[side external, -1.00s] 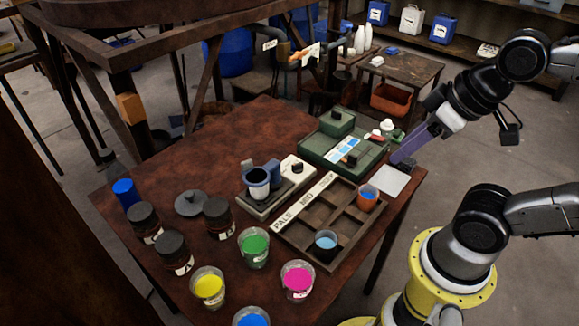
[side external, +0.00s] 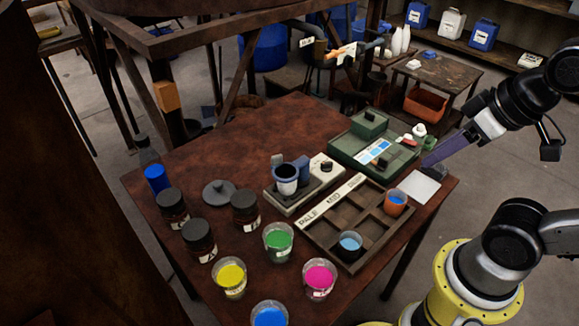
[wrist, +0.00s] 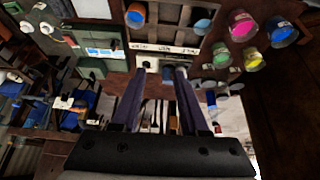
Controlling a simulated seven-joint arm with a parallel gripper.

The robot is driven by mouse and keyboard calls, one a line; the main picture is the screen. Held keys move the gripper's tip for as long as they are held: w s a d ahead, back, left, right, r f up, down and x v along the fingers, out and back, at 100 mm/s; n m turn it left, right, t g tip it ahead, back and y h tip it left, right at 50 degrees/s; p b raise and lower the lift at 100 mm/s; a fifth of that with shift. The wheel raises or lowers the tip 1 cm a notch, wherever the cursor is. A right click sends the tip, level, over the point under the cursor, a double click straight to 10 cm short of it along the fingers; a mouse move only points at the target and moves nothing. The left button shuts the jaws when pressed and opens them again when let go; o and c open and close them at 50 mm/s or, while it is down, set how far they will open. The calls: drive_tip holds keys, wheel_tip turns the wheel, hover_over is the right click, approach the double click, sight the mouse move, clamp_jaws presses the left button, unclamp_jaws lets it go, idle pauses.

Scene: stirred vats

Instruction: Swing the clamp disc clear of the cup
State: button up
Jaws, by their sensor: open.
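A small mixing stand (side external: 284,199), with a pale body and a dark knob, sits mid-table. A white cup with a dark rim (side external: 287,187) stands upright on it. A blue-grey upright part (side external: 303,168) stands close beside the cup's right. I cannot tell which part is the clamp disc, or whether it covers the cup. My gripper (side external: 427,163) is raised above the table's right edge, well right of the stand, near a pale square pad. In the wrist view my gripper (wrist: 159,72) has its two purple fingers apart, with nothing held. The stand (wrist: 147,63) shows far beyond the fingertips, partly hidden.
A divided wooden tray (side external: 320,230) holds an orange cup (side external: 395,203) and a blue-filled cup (side external: 349,245). A green device (side external: 375,152) stands behind it. Dark jars (side external: 199,240), a grey lid (side external: 219,192) and several paint cups (side external: 278,241) fill the front left. The back left table is clear.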

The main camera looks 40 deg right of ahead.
drive_tip(key=w+a+r+n+g, duration=0.2)
drive_tip(key=w+r+n, duration=0.9)
drive_tip(key=w, duration=0.4)
drive_tip(key=n+g, duration=0.3)
drive_tip(key=g, duration=0.1)
hover_over(277, 155)
wheel_tip(277, 155, down, 12)
wheel_tip(277, 155, down, 13)
drive_tip(key=shift+f, duration=0.15)
clamp_jaws()
